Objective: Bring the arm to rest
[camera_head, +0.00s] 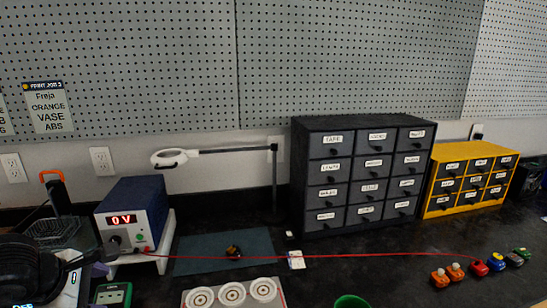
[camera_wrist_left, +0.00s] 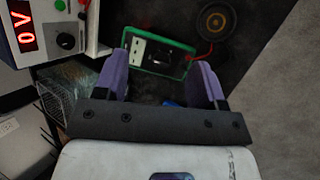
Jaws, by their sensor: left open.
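In the left wrist view my left gripper (camera_wrist_left: 162,65) shows two purple fingers spread apart with nothing held between them. Past the fingertips lies a green-framed meter (camera_wrist_left: 180,68) on the dark bench. It also shows in the head view as a green-edged box (camera_head: 113,294) at the bottom left. Part of my left arm shows dark and white in the head view's bottom left corner, and the gripper there is mostly hidden. My right arm and gripper are in neither view.
A blue power supply (camera_head: 128,215) reading 0 V stands at the left. A grey-black drawer cabinet (camera_head: 297,180) and a yellow drawer cabinet (camera_head: 431,190) stand at the back. A red wire crosses the bench. Several small coloured parts lie at the right. A green cup (camera_head: 351,301) stands in front.

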